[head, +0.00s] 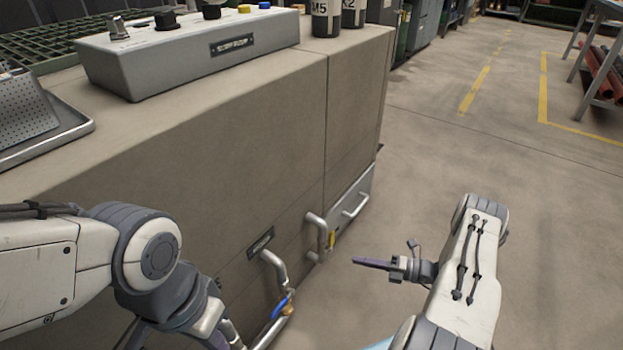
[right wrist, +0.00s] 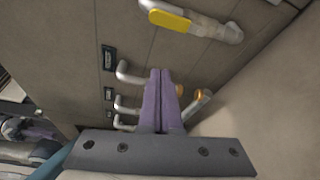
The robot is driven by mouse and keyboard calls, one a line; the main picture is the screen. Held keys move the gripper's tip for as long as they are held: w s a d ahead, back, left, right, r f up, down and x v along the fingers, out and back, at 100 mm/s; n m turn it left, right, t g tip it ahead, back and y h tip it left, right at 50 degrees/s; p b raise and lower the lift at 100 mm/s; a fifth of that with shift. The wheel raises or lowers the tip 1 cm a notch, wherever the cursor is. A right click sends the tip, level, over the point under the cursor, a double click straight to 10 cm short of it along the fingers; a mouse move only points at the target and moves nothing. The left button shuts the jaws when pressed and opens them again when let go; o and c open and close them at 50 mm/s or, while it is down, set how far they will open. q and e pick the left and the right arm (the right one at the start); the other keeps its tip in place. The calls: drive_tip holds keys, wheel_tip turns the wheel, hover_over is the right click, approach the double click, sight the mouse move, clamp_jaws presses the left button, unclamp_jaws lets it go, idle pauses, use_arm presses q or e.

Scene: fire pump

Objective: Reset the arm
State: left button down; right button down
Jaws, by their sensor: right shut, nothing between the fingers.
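My right gripper (head: 372,263) hangs in free air to the right of the beige cabinet (head: 230,150), pointing left towards its pipes. It is shut and empty; in the right wrist view its two purple fingers (right wrist: 161,100) lie together. My left arm comes in from the left in front of the cabinet and bends down out of the head view. A small purple part (right wrist: 38,128) at the left of the right wrist view may be my left gripper, too small to read.
Bent pipes stick out of the cabinet front, with a yellow valve handle (head: 332,240) and a blue one (head: 279,307). A grey control box (head: 190,50) and dark bottles (head: 326,18) stand on top. Open floor (head: 480,140) lies to the right; a rack (head: 603,80) stands far right.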

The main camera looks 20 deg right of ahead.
drive_tip(key=shift+r, duration=0.1)
drive_tip(key=s+a+r+n+g+h+p, duration=0.2)
drive_tip(key=a+r+n+g+h+p, duration=0.15)
drive_tip(key=a+r+n+g, duration=1.4)
drive_tip(key=s+a+r+n+t+h+p, duration=0.1)
drive_tip(key=s+a+r+n+t+h, duration=0.35)
drive_tip(key=s+r+n, duration=0.8)
drive_tip(key=s+a+r+n+t+h+p, duration=0.25)
drive_tip(key=s+a+r+n+h, duration=0.45)
drive_tip(key=n, duration=1.1)
wheel_tip(320, 180, up, 36)
drive_tip(key=d+y+p, duration=0.1)
drive_tip(key=y+p, duration=0.1)
drive_tip(key=p, duration=3.5)
drive_tip(key=shift+s+d+r, duration=0.15)
drive_tip(key=shift+s+d, duration=0.05)
drive_tip(key=shift+s, duration=0.25)
